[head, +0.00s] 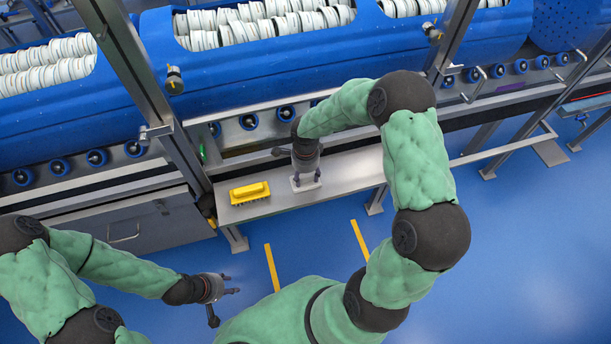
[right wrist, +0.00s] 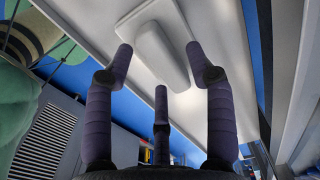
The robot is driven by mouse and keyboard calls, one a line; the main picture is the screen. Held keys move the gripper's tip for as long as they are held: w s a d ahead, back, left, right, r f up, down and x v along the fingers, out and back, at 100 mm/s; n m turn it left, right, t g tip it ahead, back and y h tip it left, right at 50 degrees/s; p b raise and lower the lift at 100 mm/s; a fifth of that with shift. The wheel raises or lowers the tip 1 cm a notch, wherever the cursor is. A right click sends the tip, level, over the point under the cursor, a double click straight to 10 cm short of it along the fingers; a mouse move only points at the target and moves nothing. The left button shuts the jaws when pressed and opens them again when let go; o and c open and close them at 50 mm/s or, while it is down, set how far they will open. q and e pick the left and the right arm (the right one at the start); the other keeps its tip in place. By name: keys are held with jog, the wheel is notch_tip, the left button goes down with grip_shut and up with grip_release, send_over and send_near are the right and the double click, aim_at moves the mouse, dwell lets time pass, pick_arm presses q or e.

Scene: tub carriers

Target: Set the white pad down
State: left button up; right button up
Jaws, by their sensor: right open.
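The white pad (head: 298,187) lies flat on the narrow grey metal shelf (head: 345,176), below my right gripper (head: 306,176). In the right wrist view the pad (right wrist: 140,20) shows a raised, rounded grip block on its flat base. My right gripper's three fingers (right wrist: 161,75) are spread around the block, with visible gaps, and do not close on it. My left gripper (head: 226,294) is held over the blue floor, away from the shelf, with its fingers spread and nothing in them.
A yellow brush (head: 249,192) lies on the shelf left of the pad. Behind the shelf stand a blue machine (head: 330,52) with white discs and upright metal posts (head: 150,90). The shelf right of the pad is bare.

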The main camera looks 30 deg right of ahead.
aim_at(306, 177)
pick_arm(q)
notch_tip(306, 177, up, 3)
jog(key=p, duration=0.3)
jog(key=shift+r, duration=0.15)
pick_arm(e)
notch_tip(306, 177, up, 11)
jog(key=shift+f, duration=0.1)
